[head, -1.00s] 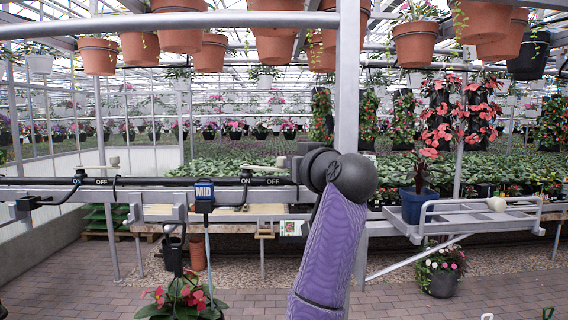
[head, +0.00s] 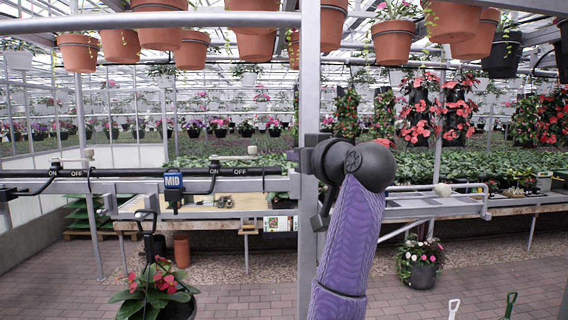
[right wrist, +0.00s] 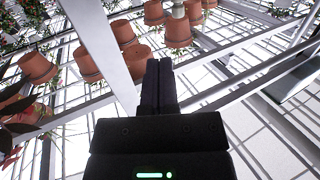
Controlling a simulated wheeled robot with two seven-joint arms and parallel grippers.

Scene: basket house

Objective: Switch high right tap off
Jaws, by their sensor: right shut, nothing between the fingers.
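A dark horizontal pipe runs across the left half of the head view. Its right tap (head: 214,171) has a bent black lever beside a white ON OFF label (head: 232,172). The lever is on the label's left, by ON. A similar left tap (head: 88,180) sits beside another ON OFF label (head: 64,173). A blue MID tag (head: 173,182) hangs between them. I see no tag reading HIGH. My right gripper (right wrist: 160,65) is shut and empty in the right wrist view, pointing toward hanging pots. In the head view its fingers cannot be made out by the grey post. My left gripper is not in view.
A grey vertical post (head: 308,260) stands beside my right arm. A horizontal rail (head: 150,22) and terracotta pots (head: 391,42) hang overhead. A bench (head: 460,210) extends right.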

